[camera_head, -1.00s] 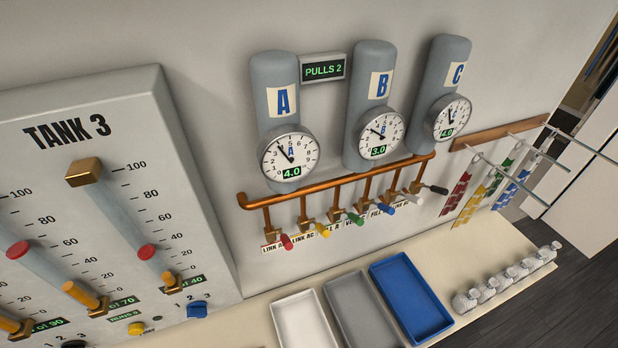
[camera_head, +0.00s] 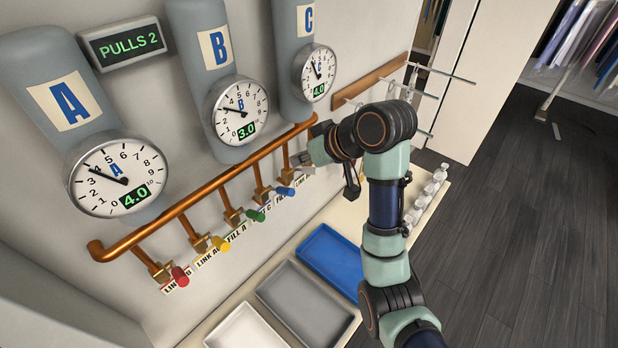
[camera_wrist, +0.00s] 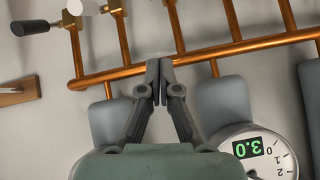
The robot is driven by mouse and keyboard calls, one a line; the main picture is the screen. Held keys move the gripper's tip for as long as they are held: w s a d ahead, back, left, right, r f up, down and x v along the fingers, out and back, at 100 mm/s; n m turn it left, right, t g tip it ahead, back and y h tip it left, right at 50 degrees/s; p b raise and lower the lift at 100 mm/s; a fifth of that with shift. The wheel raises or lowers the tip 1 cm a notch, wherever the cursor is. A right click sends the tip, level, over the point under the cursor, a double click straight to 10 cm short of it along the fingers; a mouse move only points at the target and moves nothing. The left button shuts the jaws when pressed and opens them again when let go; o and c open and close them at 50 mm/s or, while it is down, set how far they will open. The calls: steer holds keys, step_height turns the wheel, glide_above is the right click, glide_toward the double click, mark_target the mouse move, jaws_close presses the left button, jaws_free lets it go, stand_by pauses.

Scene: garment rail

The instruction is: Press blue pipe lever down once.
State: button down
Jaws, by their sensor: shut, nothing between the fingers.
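The blue pipe lever (camera_head: 285,191) sticks out from a copper valve below the copper rail (camera_head: 210,182), fourth from the left in the head view. It is not visible in the wrist view. My gripper (camera_head: 305,163) is at the right end of the rail, just right of and above the blue lever in the picture, partly hidden by my arm. In the wrist view my gripper (camera_wrist: 158,82) is shut and empty, its fingertips in front of the copper rail (camera_wrist: 225,49). I cannot tell whether they touch it.
Red (camera_head: 180,276), yellow (camera_head: 220,243) and green (camera_head: 255,215) levers stand left of the blue one. White (camera_wrist: 83,6) and black (camera_wrist: 35,27) levers show in the wrist view. The display (camera_head: 128,45) reads PULLS 2. A blue tray (camera_head: 352,296) lies below.

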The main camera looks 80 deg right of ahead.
steer(key=shift+s+d+r, duration=0.1)
steer(key=shift+s+d, duration=0.3)
steer(key=shift+s, duration=0.05)
steer(key=p, duration=0.1)
glide_above(280, 191)
steer(key=s+d, duration=0.1)
steer(key=d, duration=0.1)
step_height(280, 191, down, 6)
steer(key=f, duration=0.2)
steer(key=a+f+p, duration=0.1)
steer(key=shift+s+f, duration=0.3)
steer(key=shift+s+a+f, duration=0.15)
steer(key=shift+a+f, duration=0.05)
steer(key=shift+f, duration=0.2)
steer(key=shift+f, duration=0.1)
